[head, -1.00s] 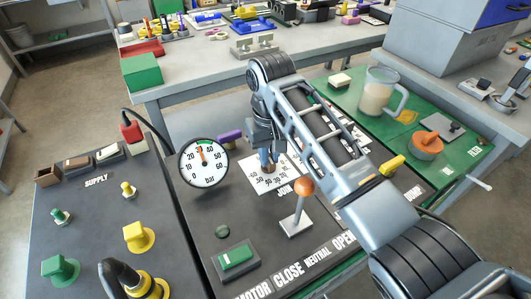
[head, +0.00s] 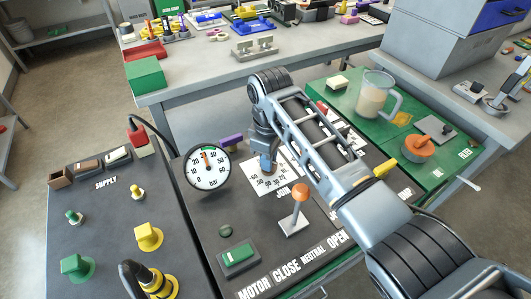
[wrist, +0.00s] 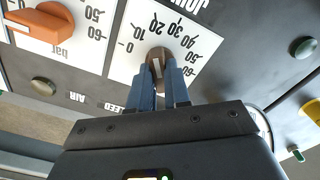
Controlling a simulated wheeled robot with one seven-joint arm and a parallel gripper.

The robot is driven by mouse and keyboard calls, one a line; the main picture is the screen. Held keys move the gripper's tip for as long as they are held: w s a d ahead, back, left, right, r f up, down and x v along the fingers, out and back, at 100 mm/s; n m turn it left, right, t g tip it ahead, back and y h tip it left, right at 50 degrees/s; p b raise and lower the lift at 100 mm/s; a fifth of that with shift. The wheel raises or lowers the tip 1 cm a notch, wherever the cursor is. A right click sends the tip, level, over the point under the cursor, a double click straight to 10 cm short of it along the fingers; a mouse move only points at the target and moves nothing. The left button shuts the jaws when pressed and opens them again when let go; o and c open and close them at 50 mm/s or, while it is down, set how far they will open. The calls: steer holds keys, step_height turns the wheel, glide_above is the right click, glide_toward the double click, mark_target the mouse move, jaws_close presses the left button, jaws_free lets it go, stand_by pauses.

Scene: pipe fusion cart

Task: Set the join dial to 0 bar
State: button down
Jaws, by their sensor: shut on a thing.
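The join dial is a small brown knob (wrist: 157,56) on a white scale plate (wrist: 128,64) marked from 0 to 60; the numbers appear upside down in the wrist view. My gripper (wrist: 161,75) has its blue fingers shut on the knob, one on each side. In the head view, my gripper (head: 268,162) points down onto the same white plate (head: 262,184), left of the arm and behind the orange-tipped lever. The fingers partly hide the knob, and I cannot tell exactly which number its pointer faces. The round bar gauge (head: 207,167) has a red needle pointing roughly upward.
An orange-balled lever (head: 299,196) stands close in front of the dial. An orange knob (wrist: 40,28) on another scale is beside it in the wrist view. A green rocker switch (head: 238,254) is at the front. A jug (head: 376,97) stands on the green panel behind the arm.

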steer(key=n+p, duration=0.1)
steer(key=n, duration=0.4)
steer(key=shift+a+r+n, duration=0.1)
steer(key=shift+a+n, duration=0.05)
steer(key=shift+n, duration=0.25)
steer(key=n, duration=0.5)
steer(key=shift+a+p, duration=0.1)
steer(key=shift+p, duration=0.25)
steer(key=shift+s, duration=0.1)
steer(key=c, duration=1.4)
jaws_free()
steer(key=o, duration=0.3)
step_height(320, 180, up, 8)
steer(key=shift+f+b, duration=0.1)
steer(key=shift+b, duration=0.25)
steer(key=shift+f, duration=0.1)
